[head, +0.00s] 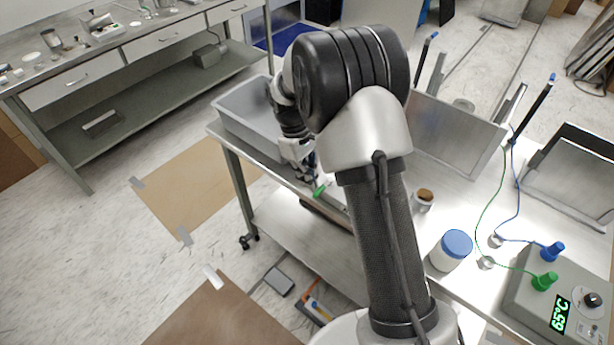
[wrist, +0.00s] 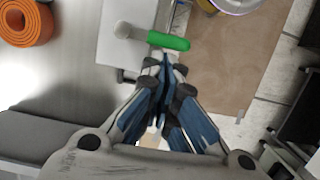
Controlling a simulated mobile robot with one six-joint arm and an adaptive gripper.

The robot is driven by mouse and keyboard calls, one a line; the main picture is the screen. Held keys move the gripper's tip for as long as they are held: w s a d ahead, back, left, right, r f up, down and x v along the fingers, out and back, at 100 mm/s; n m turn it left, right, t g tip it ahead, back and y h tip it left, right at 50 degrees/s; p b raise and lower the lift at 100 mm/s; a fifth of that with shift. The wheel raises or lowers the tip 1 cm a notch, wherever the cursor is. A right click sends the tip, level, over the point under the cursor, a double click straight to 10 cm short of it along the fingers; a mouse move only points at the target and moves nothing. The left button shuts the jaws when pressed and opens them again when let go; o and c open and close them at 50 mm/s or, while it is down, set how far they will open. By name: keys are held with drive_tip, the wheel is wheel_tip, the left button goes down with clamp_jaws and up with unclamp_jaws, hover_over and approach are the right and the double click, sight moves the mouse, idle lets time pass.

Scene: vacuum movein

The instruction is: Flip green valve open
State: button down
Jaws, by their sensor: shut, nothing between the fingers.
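The green valve handle (wrist: 169,41) is a short green lever on a pale round fitting (wrist: 124,30), close to the top middle of the wrist view. It lies about crosswise there, pointing right from the fitting. In the head view the green handle (head: 319,192) shows at the front edge of the metal table, partly beside my arm. My gripper (wrist: 164,62) has blue finger pads brought together, with nothing between them. Its tips are just below the handle in the wrist view; I cannot tell whether they touch it. In the head view my gripper (head: 310,178) is just above the handle.
A grey tub (head: 245,108) stands at the table's left end. A blue-lidded jar (head: 451,250), a brown-topped jar (head: 424,198) and a control box (head: 562,300) are to the right. An orange coil (wrist: 28,22) shows at the wrist view's top left. Floor before the table is mostly open.

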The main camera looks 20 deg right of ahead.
sight(318, 191)
drive_tip(key=shift+s+r+n+p, duration=0.1)
drive_tip(key=shift+s+n+p, duration=0.4)
drive_tip(key=shift+n, duration=0.3)
drive_tip(key=s+n+p, duration=0.1)
drive_tip(key=n, duration=0.1)
drive_tip(key=s+d+n+t+p, duration=0.1)
drive_tip(key=n+p, duration=0.1)
drive_tip(key=n, duration=0.1)
drive_tip(key=s+n+h+p, duration=0.1)
drive_tip(key=n+p, duration=0.1)
drive_tip(key=shift+s+d+n+t, duration=0.3)
drive_tip(key=shift+s, duration=0.1)
drive_tip(key=n, duration=0.1)
drive_tip(key=s+d+n+p, duration=0.1)
drive_tip(key=shift+d+n+t, duration=0.1)
drive_tip(key=shift+n+t, duration=0.2)
drive_tip(key=shift+n, duration=0.1)
drive_tip(key=d+n+p, duration=0.1)
drive_tip(key=n, duration=0.1)
drive_tip(key=d+n+t+p, duration=0.1)
drive_tip(key=n, duration=0.1)
drive_tip(key=shift+s+d+n+p, duration=0.25)
drive_tip(key=shift+s+n+p, duration=0.1)
drive_tip(key=shift+s+n, duration=0.05)
drive_tip(key=shift+d, duration=0.35)
